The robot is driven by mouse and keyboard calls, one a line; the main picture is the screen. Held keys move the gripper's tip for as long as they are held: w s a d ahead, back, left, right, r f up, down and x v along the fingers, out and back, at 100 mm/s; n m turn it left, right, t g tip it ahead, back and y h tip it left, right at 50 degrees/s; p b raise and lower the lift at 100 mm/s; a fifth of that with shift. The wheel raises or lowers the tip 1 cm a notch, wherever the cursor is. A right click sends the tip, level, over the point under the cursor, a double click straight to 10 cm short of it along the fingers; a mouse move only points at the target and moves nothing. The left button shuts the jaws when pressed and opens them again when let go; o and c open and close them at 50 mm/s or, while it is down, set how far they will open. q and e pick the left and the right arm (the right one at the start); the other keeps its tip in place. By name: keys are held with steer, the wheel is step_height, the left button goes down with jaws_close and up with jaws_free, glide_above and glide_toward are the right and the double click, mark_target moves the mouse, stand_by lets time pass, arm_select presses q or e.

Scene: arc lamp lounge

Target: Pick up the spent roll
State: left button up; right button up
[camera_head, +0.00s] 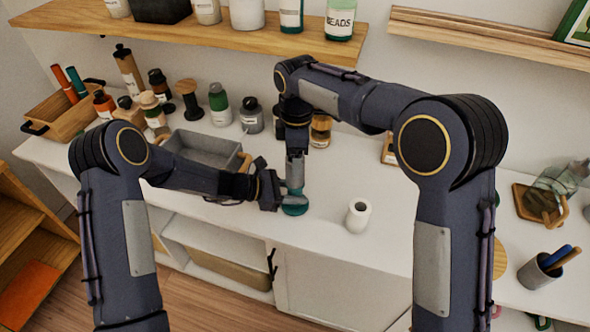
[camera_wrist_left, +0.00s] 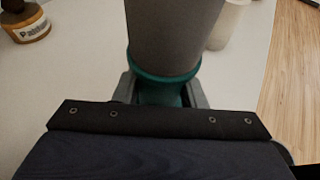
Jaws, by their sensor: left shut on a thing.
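A small pale roll (camera_head: 358,216) with a dark hole in its top stands upright on the white counter; it looks like the spent roll. It also shows in the left wrist view (camera_wrist_left: 229,24), behind and right of the held item. My left gripper (camera_head: 282,192) is shut on the teal part of a grey and teal upright item (camera_head: 294,196). In the left wrist view, the item's teal collar (camera_wrist_left: 165,78) is between the fingers, with a wide grey body above. My right arm reaches down over this item; its fingers cannot be made out.
A grey tray (camera_head: 205,148) and several bottles stand behind and left of my left gripper. A wooden crate (camera_head: 68,112) is at far left. A pen cup (camera_head: 538,272) and a glass jug (camera_head: 560,183) stand at right. Counter around the pale roll is clear.

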steer(key=shift+w+f, duration=0.2)
steer(key=shift+f, duration=1.3)
steer(key=shift+w+f, duration=0.15)
steer(key=shift+f, duration=1.3)
steer(key=shift+a, duration=0.1)
steer(key=c, duration=1.1)
steer(key=shift+o, duration=0.2)
step_height(320, 180, up, 19)
arm_select(q)
steer(key=o, duration=1.3)
steer(key=shift+c, duration=0.2)
